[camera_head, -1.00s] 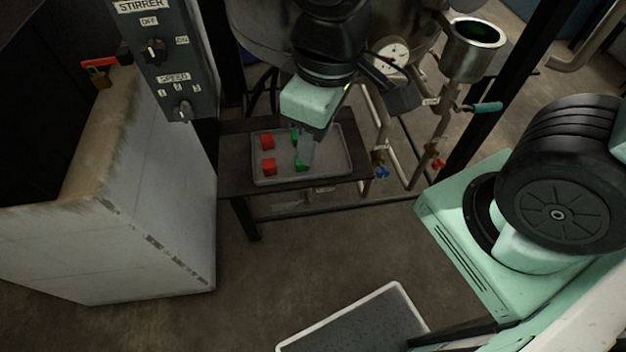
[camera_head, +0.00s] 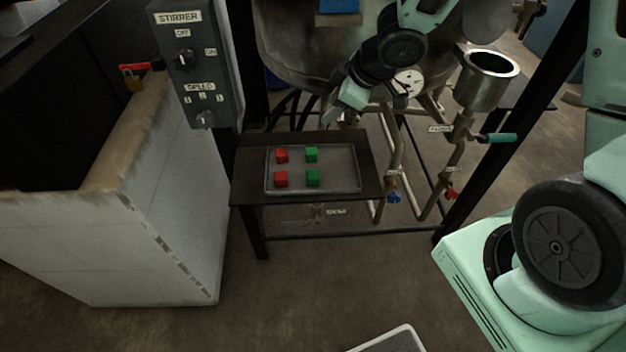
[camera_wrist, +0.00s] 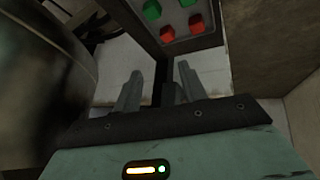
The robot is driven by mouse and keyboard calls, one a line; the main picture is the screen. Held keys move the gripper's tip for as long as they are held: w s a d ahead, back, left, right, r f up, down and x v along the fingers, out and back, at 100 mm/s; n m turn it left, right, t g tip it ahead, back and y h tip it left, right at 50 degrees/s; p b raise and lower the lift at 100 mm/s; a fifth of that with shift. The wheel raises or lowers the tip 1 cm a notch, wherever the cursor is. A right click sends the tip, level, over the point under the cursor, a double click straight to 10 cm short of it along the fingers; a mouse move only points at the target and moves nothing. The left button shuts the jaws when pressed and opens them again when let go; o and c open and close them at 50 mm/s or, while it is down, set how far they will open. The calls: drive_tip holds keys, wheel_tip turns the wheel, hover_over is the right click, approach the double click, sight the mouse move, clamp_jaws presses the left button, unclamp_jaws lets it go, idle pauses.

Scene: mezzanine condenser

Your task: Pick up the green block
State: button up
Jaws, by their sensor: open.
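Two green blocks lie in a shallow grey tray (camera_head: 340,172) on a small dark table: a far one (camera_head: 311,154) and a near one (camera_head: 313,177). Both stand to the right of red blocks. In the wrist view, green blocks show at the top edge, one at upper left (camera_wrist: 152,9) and one partly cut off. My gripper (camera_head: 330,116) is open and empty, above and behind the tray near the vessel. In the wrist view its two fingers (camera_wrist: 159,70) are spread apart with nothing between them, and the blocks are beyond the fingertips.
Two red blocks, far (camera_head: 282,156) and near (camera_head: 281,179), share the tray. A metal vessel (camera_head: 300,60) stands behind the table (camera_head: 250,170). Pipes with valves (camera_head: 393,190) stand to the right, a stirrer control box (camera_head: 195,75) to the left. The tray's right side is bare.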

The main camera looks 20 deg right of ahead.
drive_tip(key=d+f+n+y, duration=0.1)
drive_tip(key=d+f+y, duration=0.1)
drive_tip(key=d+f, duration=0.25)
drive_tip(key=n+g+y+b, duration=0.1)
drive_tip(key=n+g+y, duration=0.1)
drive_tip(key=y, duration=0.1)
approach(313, 174)
drive_tip(key=x, duration=0.5)
drive_tip(key=shift+w+d, duration=0.15)
drive_tip(key=shift+w, duration=0.1)
drive_tip(key=shift+s+p+x, duration=0.1)
drive_tip(key=shift+p+x, duration=0.15)
drive_tip(key=shift+x, duration=1.1)
drive_tip(key=shift+s+p+x, duration=0.15)
drive_tip(key=shift+p+x, duration=0.1)
drive_tip(key=shift+x, duration=1.1)
drive_tip(key=c, duration=0.7)
